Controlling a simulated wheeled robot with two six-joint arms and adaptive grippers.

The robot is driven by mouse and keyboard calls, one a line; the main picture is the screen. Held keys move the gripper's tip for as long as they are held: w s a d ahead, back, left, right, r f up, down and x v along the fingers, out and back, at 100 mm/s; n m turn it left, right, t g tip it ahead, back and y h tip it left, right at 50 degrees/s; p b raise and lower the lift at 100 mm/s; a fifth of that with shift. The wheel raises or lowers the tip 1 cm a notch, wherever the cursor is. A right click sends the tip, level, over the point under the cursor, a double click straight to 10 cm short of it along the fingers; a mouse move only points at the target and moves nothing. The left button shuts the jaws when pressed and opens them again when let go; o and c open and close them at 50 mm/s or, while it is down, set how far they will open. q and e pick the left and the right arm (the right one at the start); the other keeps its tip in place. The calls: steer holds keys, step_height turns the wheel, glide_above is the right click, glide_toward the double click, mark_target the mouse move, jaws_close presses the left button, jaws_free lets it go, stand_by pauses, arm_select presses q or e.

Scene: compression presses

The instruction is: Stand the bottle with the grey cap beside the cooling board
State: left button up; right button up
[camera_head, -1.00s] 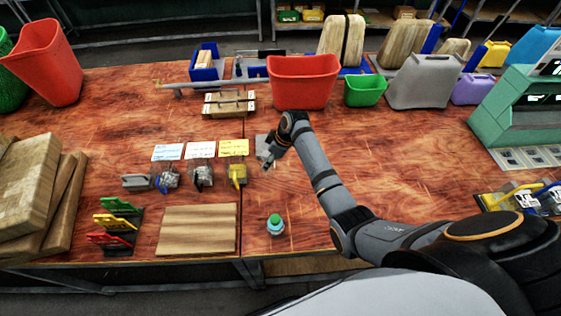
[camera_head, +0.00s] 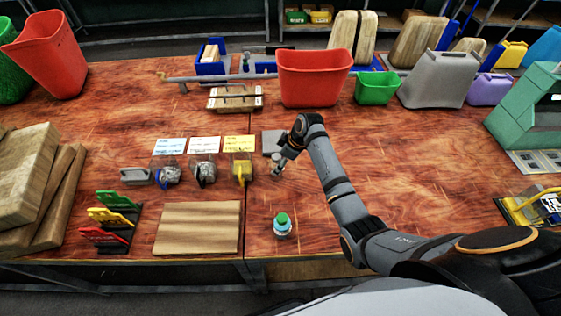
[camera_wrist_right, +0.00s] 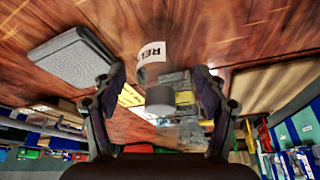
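The bottle with the grey cap (camera_wrist_right: 160,98) shows in the right wrist view, with white lettered label, between the spread fingers of my right gripper (camera_wrist_right: 160,82). Gaps show on both sides of it. In the head view my right gripper (camera_head: 281,158) is over the table beside a grey slab (camera_head: 272,143); the bottle there is small and partly hidden. The slab also shows in the right wrist view (camera_wrist_right: 75,60). A flat wooden board (camera_head: 198,228) lies near the front edge. I cannot tell which of the two is the cooling board. My left gripper is not in view.
A green-capped bottle (camera_head: 282,226) stands right of the wooden board. A red bin (camera_head: 313,78) and a green bin (camera_head: 377,88) stand behind. The table's right middle is clear.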

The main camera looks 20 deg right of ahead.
steer(key=shift+w, duration=0.1)
steer(key=shift+r, duration=0.4)
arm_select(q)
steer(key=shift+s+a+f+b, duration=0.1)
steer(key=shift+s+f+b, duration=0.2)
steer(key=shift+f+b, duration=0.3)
arm_select(e)
steer(key=v, duration=1.1)
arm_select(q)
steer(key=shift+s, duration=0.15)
